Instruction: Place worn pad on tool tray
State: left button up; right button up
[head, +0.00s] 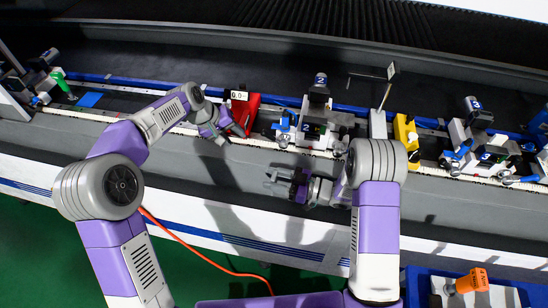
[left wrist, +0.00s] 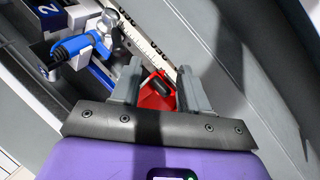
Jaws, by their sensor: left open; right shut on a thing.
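My left gripper (head: 230,134) is open and empty, in front of the red block (head: 245,110) on the rail. In the left wrist view the red block (left wrist: 154,94), with a dark oval spot on it, shows between and beyond the open fingers (left wrist: 158,85). My right gripper (head: 272,181) is low over the grey ledge, fingers toward the left. It is shut on a small dark piece that I take for the worn pad; its shape is hard to make out. The blue tool tray (head: 412,285) is at the bottom right, with an orange drill (head: 470,281) on it.
Blue-and-grey clamp units (head: 318,120) and (head: 478,135) stand along the rail, with a yellow block (head: 406,135) between them. A green clamp (head: 62,82) is at far left. An orange cable (head: 190,250) runs over the green floor. The grey ledge is mostly clear.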

aim_at(274, 175)
pick_arm(q)
jog(key=s+d+m+g+y, duration=0.1)
jog(key=s+d+m, duration=0.1)
jog(key=s+d, duration=0.1)
jog(key=s+d+m+y, duration=0.2)
jog(key=s+d, duration=0.1)
jog(key=d, duration=0.1)
jog(key=s+d+m+g+y, duration=0.1)
jog(key=s+d+m, duration=0.1)
jog(key=s+d, duration=0.1)
jog(key=shift+s+d+r+m+g+y, duration=0.15)
jog(key=shift+s+d, duration=0.05)
jog(key=shift+d, duration=0.15)
jog(key=shift+s+d+r+m+g+y, duration=0.15)
jog(key=shift+d, duration=0.2)
jog(key=shift+s+d, duration=0.1)
jog(key=shift+s, duration=0.1)
jog(key=shift+s+f, duration=0.1)
jog(key=shift+f, duration=0.05)
notch_tip(274, 175, down, 12)
jog(key=shift+r, duration=0.2)
grip_shut()
pick_arm(e)
jog(key=o, duration=1.2)
jog(key=shift+o, duration=0.2)
